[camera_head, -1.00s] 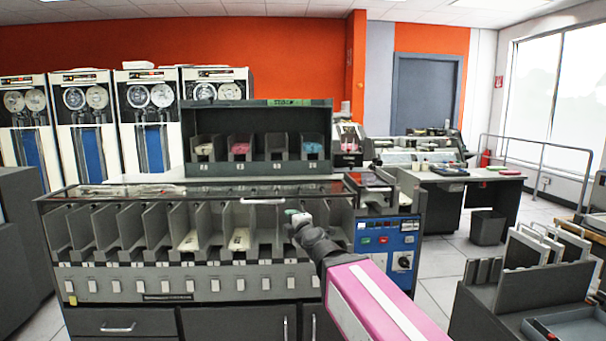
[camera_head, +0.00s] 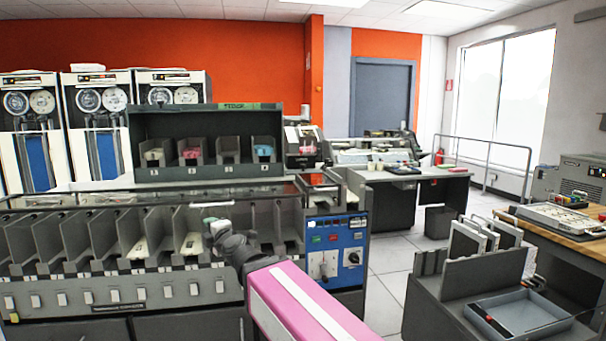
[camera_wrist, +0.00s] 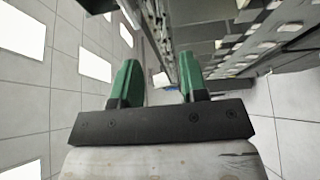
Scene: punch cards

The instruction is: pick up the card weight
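I cannot single out a card weight for certain in either view. The card sorter (camera_head: 100,302) has a row of grey pockets, and two of them hold pale cards or blocks, one pale piece (camera_head: 192,243) and another pale piece (camera_head: 138,249). My gripper (camera_wrist: 158,76) shows two green fingers spread apart with nothing between them in the wrist view. In the head view my gripper (camera_head: 210,222) is in front of the sorter pockets, small and partly hidden by my wrist.
A dark rack (camera_head: 208,173) with coloured card stacks stands on the sorter. A blue control panel (camera_head: 337,249) is at its right end. A grey cart (camera_head: 455,291) with a tray (camera_head: 518,313) stands at lower right. Floor (camera_head: 398,255) is clear between them.

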